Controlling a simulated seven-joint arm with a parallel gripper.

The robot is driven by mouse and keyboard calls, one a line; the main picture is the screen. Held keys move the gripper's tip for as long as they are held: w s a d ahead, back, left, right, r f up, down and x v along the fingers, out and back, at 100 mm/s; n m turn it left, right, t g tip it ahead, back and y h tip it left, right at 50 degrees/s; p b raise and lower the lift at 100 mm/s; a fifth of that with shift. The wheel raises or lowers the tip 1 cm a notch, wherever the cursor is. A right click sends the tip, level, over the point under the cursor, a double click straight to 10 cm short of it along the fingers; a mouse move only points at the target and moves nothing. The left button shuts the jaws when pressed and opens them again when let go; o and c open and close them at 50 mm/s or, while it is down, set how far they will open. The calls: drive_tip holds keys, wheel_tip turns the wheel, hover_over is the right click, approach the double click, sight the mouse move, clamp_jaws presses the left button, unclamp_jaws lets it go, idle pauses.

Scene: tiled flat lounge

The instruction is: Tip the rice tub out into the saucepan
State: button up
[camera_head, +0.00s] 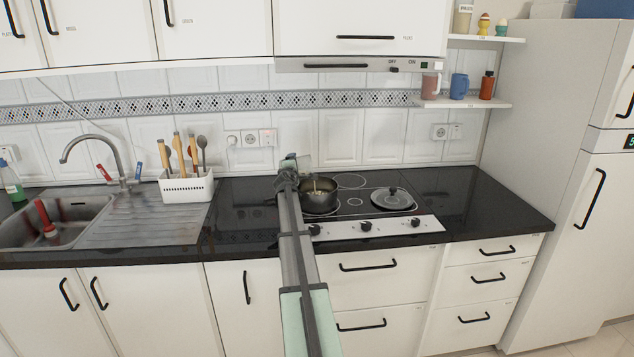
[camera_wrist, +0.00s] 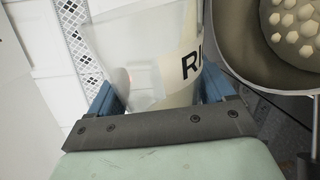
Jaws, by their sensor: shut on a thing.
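The rice tub (camera_wrist: 187,72) is a clear container with cream-coloured matter on its right side and the black letters "RI" in view. My gripper (camera_wrist: 160,92) is shut on it, with blue fingers on both sides. The rest of the label is hidden. In the head view my gripper (camera_head: 289,176) is at the left edge of the saucepan, and the tub is mostly hidden there. The dark saucepan (camera_head: 320,204) stands on the hob's left side. In the wrist view the saucepan (camera_wrist: 243,66) is right beside the tub, with several pale lumps inside.
A round lid (camera_head: 391,198) lies on the hob's right side. Control knobs (camera_head: 366,226) line the hob's front. A white utensil holder (camera_head: 187,188) and a sink (camera_head: 50,226) are to the left. The dark counter (camera_head: 460,202) right of the hob is clear.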

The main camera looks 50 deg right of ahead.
drive_tip(key=shift+s+d+r+m+t, duration=0.15)
drive_tip(key=shift+s+r+m, duration=0.05)
drive_tip(key=shift+r+m, duration=0.2)
drive_tip(key=shift+s+d+r+m+t, duration=0.15)
drive_tip(key=shift+r+m, duration=0.15)
drive_tip(key=shift+m, duration=0.2)
idle(1.2)
